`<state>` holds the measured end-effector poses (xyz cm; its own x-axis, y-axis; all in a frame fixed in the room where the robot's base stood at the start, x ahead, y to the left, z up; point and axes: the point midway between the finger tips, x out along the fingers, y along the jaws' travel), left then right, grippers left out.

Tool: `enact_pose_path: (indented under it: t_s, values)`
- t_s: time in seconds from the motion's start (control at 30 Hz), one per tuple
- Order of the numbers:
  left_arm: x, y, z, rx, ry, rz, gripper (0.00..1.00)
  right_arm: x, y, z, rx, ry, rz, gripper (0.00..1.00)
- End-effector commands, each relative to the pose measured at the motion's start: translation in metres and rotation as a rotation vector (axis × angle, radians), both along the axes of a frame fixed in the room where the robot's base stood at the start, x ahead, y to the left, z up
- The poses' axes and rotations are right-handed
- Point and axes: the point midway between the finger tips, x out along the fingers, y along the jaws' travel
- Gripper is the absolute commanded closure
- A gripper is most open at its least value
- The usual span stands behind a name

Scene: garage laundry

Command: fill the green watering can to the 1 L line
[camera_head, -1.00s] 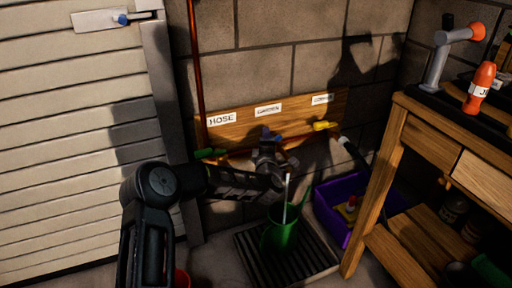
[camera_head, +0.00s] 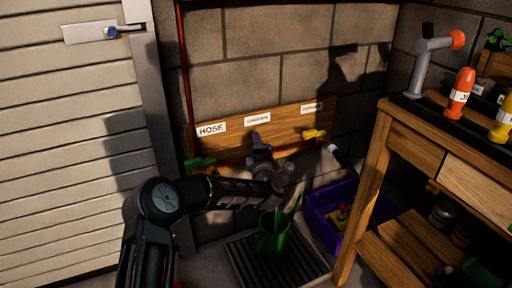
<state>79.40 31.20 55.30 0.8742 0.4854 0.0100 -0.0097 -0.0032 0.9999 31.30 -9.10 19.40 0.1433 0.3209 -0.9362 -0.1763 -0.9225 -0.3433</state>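The green watering can (camera_head: 273,238) stands upright on the black slatted drain grate (camera_head: 242,256), below the wall taps. Its water level and 1 L line cannot be made out. No stream shows above it. The middle tap's blue handle (camera_head: 257,140) sticks up under the middle label. My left gripper (camera_head: 274,172) is at this tap, just below the blue handle, and hides most of the tap body. Its fingers are too dark to tell whether they are open, shut or touching the handle. My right gripper is not in view.
A tap with a green handle (camera_head: 200,163) is at left, one with a yellow handle (camera_head: 314,134) at right, on a wooden board (camera_head: 225,144). A purple crate (camera_head: 320,208) stands right of the grate. A wooden workbench (camera_head: 376,180) fills the right side.

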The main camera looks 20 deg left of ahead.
Motion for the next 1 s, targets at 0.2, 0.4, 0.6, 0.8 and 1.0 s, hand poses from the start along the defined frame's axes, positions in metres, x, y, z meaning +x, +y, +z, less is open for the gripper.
enact_pose_path:
  t_s: [0.2, 0.4, 0.6, 0.8, 1.0]
  values:
    - [0.000, -0.001, -0.003, -0.002, 0.006, -0.002, 0.61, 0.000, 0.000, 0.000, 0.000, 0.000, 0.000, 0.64]
    - [-0.004, -0.003, -0.004, -0.003, 0.009, -0.003, 0.61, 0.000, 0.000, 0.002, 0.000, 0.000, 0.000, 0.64]
    - [-0.025, -0.015, -0.002, -0.002, 0.009, -0.005, 0.61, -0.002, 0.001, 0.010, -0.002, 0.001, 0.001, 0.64]
    - [-0.054, -0.032, -0.002, -0.003, 0.007, -0.005, 0.61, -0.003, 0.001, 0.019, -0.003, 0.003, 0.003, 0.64]
    - [-0.068, -0.039, -0.003, -0.002, 0.005, -0.002, 0.61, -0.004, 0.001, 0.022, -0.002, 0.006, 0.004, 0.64]
